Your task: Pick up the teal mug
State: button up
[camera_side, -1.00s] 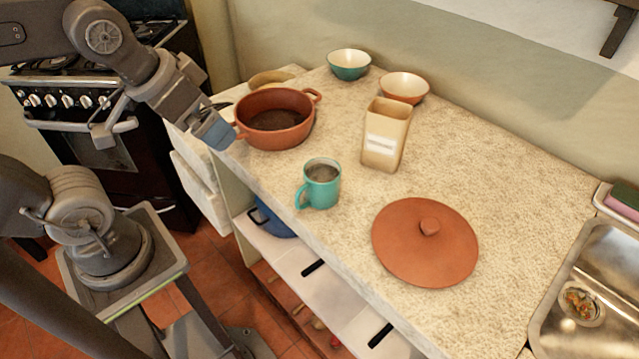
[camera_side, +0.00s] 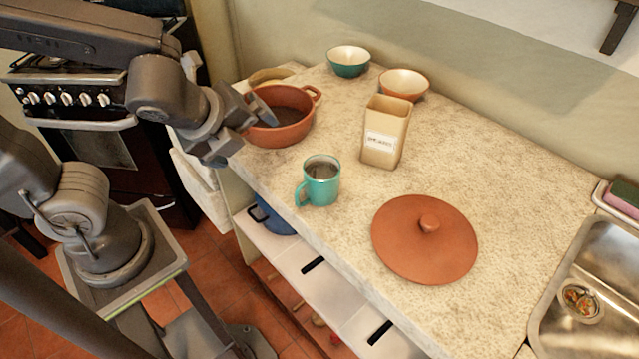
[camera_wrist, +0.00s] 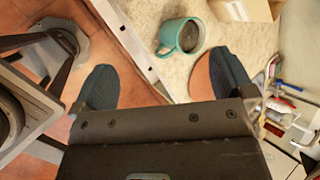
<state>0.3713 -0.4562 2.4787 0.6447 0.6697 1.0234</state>
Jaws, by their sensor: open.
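The teal mug (camera_side: 321,181) stands upright near the front edge of the counter, its handle pointing left toward the edge. It also shows in the wrist view (camera_wrist: 183,37), ahead of the fingers with its handle toward the lower left. My gripper (camera_side: 254,127) is open and empty, to the left of the mug and beside the terracotta pot, apart from the mug. In the wrist view my gripper (camera_wrist: 165,82) shows its two dark fingers spread wide, with the counter edge between them.
The terracotta pot (camera_side: 300,131) is partly hidden behind my gripper. A tan canister (camera_side: 386,135) stands behind the mug. A terracotta lid (camera_side: 424,240) lies to its right. Two bowls (camera_side: 348,62) (camera_side: 404,84) stand near the wall. The counter (camera_side: 500,170) is clear at right.

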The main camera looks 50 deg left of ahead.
jog(key=w+d+f+m+t+h, duration=0.15)
jog(key=d+m, duration=0.25)
jog(key=m, duration=1)
send_near(332, 174)
jog(key=shift+x, duration=2.65)
jog(key=c, duration=1.1)
